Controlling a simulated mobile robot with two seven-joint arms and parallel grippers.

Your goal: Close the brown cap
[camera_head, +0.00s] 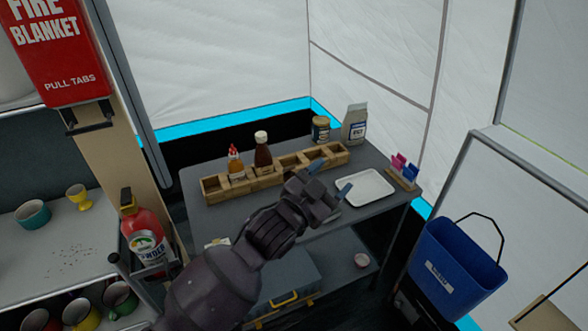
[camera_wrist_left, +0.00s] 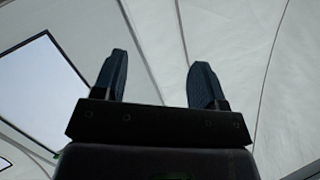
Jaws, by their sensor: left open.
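A dark brown sauce bottle (camera_head: 263,157) stands upright in the wooden rack on the table. Its cap (camera_head: 261,136) looks pale, and I cannot tell whether it is open or closed. No clearly brown cap shows. A bottle with a red top (camera_head: 236,164) stands in the rack to its left. My left gripper (camera_head: 331,178) is open and empty, above the table to the right of the bottles and apart from them. In the left wrist view its two fingers (camera_wrist_left: 157,83) are wide apart, with only tent wall behind. My right gripper is not in view.
The wooden rack (camera_head: 291,166) has several compartments. A small jar (camera_head: 321,130) and a pale bag (camera_head: 355,124) stand behind it. A white tray (camera_head: 365,188) and a packet holder (camera_head: 402,177) are on the right. A blue bin (camera_head: 456,268) hangs at lower right; a red bottle (camera_head: 144,229) is at left.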

